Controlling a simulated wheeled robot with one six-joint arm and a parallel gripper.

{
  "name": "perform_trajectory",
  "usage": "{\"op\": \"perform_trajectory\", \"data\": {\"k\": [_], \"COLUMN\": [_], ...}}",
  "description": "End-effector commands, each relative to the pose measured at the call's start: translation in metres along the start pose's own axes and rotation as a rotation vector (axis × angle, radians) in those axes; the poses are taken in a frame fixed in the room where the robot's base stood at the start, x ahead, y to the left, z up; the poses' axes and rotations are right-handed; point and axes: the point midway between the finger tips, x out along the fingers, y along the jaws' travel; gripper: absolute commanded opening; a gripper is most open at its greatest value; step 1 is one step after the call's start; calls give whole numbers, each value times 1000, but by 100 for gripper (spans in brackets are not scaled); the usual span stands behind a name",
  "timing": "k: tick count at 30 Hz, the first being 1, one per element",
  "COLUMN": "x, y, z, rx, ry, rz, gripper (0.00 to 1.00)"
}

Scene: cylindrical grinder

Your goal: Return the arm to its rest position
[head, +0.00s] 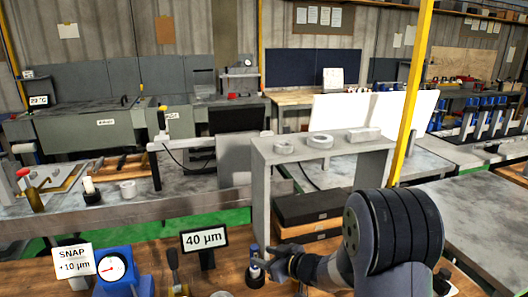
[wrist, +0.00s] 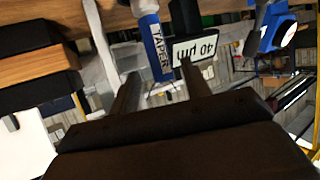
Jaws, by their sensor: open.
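My arm reaches in from the lower right of the head view, over the wooden bench top. My gripper (head: 272,257) is low above the bench, in front of the grey stand, and looks small and dark there. In the wrist view my gripper (wrist: 160,70) shows two separated fingers, open, with no object clearly held between them. A blue and white piece marked TAPER (wrist: 156,55) appears beyond the fingertips; I cannot tell its distance. A small dark cylindrical piece (head: 255,272) stands close to the left of my gripper in the head view.
A "40 µm" sign (head: 204,240) stands left of my gripper and shows inverted in the wrist view (wrist: 195,48). A blue dial gauge (head: 122,272) and a SNAP card (head: 74,261) stand farther left. A grey stand (head: 260,190) carrying rings and dark boxes (head: 312,207) are behind.

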Motion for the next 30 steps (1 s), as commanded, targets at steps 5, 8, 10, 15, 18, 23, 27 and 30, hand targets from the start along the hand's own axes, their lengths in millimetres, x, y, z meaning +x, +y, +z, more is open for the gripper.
{"op": "perform_trajectory", "data": {"k": [5, 8, 10, 15, 18, 23, 27, 30], "x": [38, 56, 69, 60, 57, 55, 54, 54], "y": [-1, -1, -2, 0, 0, 0, 0, 0], "z": [0, 0, 0, -20, -28, -32, -32, -32], "rx": [0, 0, 0, -3, -2, 1, 1, 0], "ry": [-1, -2, -1, 2, 1, 1, 0, 0], "rz": [-3, -3, -3, 1, 0, 0, -1, -1], "gripper": [45, 45, 45, 45, 45, 45, 45, 45]}}
